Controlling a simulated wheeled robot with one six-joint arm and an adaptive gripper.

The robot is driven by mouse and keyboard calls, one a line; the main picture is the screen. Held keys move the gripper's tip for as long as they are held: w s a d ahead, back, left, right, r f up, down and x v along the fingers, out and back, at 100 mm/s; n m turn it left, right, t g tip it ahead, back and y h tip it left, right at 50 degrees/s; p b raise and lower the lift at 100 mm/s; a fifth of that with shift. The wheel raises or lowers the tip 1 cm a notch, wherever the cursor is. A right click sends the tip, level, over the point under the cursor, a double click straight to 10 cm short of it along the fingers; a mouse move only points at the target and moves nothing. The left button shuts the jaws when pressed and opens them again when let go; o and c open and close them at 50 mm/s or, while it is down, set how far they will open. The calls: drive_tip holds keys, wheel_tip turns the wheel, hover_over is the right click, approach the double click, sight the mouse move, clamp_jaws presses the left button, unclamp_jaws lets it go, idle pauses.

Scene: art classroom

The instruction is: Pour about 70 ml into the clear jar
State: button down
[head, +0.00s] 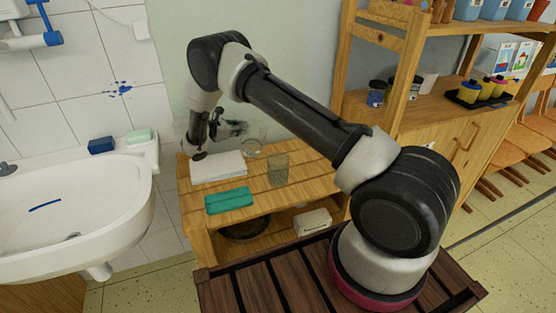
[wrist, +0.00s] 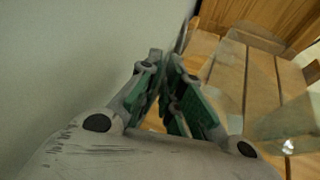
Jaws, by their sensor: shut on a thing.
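My gripper (head: 236,129) is above the back of a small wooden cabinet (head: 310,180), its fingers pointing right. In the wrist view its green-padded fingers (wrist: 168,75) are close together, shut on a thin part of a clear vessel. The vessel's see-through body (head: 254,147) shows just right of the fingers, and also in the wrist view (wrist: 245,65). I cannot make out its liquid level or how far it tilts. A clear jar (head: 278,170) stands upright on the cabinet top, right and in front of the vessel; it shows at the right of the wrist view (wrist: 287,122).
A white folded cloth or paper stack (head: 217,168) and a folded teal cloth (head: 229,201) lie left of the jar. A sink (head: 75,205) is at the left. Wooden shelves (head: 425,110) with pots stand at the right. The wall is close behind my gripper.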

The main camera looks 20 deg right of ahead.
sight(244, 126)
drive_tip(key=shift+s+d+r+m+t, duration=0.25)
drive_tip(key=shift+s+r+m+t, duration=0.1)
drive_tip(key=shift+s+r+m, duration=0.2)
drive_tip(key=shift+s+d+r+m+t, duration=0.25)
drive_tip(key=shift+s+r+m+t, duration=0.15)
drive_tip(key=shift+s+m, duration=0.2)
drive_tip(key=s+d+r+m+t, duration=0.1)
drive_tip(key=s+r+m+t, duration=0.1)
drive_tip(key=s+r+m, duration=0.2)
drive_tip(key=shift+d+r, duration=0.2)
drive_tip(key=shift+r, duration=1.45)
drive_tip(key=shift+s+d+r+m+t, duration=0.1)
drive_tip(key=shift+s+r+m+t, duration=0.15)
drive_tip(key=shift+r+t, duration=0.1)
drive_tip(key=shift+s+d+r+m, duration=0.1)
drive_tip(key=shift+s+r+m, duration=0.2)
drive_tip(key=shift+r+m, duration=0.15)
drive_tip(key=shift+s+d+r+m+t+b, duration=0.25)
drive_tip(key=shift+s+r+m+t+b, duration=0.2)
drive_tip(key=shift+s+r, duration=0.2)
idle(0.4)
